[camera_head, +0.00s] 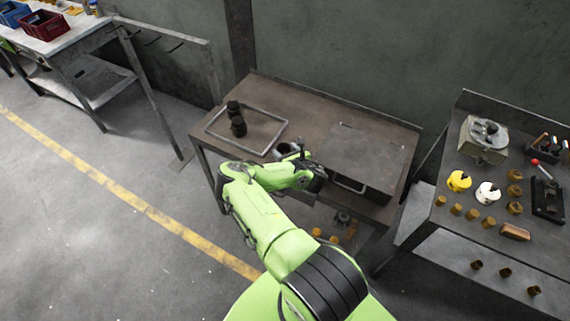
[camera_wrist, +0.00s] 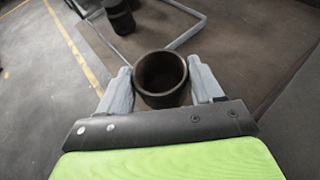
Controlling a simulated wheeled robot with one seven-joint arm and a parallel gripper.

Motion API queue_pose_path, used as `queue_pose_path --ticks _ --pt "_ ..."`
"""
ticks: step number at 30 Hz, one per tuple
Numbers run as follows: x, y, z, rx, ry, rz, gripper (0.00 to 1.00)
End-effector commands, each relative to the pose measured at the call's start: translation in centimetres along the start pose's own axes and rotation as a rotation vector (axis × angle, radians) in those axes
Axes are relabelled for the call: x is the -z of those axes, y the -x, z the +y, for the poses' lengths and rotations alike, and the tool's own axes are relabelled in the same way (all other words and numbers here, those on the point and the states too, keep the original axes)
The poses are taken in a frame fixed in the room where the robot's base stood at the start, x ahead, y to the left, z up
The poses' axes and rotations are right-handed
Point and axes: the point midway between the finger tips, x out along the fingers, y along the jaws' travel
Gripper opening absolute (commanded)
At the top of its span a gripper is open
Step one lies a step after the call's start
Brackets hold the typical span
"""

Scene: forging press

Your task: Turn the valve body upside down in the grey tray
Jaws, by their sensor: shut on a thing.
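My gripper (camera_wrist: 160,85) is shut on a dark, hollow, round part (camera_wrist: 161,72) that I take to be the valve body. Its round opening faces the wrist camera, with one light grey finger on each side. In the head view my gripper (camera_head: 288,150) is over the brown table, by the near right corner of the grey tray (camera_head: 214,121); the held part is hard to make out there. The tray also shows in the wrist view (camera_wrist: 188,33), just beyond the held part. Whether the part touches anything below is hidden.
A dark piece of stacked round shapes (camera_head: 237,122) stands in the tray, also at the top of the wrist view (camera_wrist: 119,16). A flat dark plate (camera_head: 365,152) covers the right of the brown table (camera_head: 310,108). A second table (camera_head: 480,230) with several small parts stands right.

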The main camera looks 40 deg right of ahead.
Motion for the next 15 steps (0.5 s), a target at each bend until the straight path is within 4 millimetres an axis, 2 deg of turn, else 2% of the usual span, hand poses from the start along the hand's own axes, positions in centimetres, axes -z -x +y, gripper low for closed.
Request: queue_pose_path --ticks 6,15 --pt "3.5 -1.5 -0.1 0.002 -0.002 -0.004 0.18" --pt "3.8 -1.6 -0.1 0.001 0.002 -0.003 0.18"
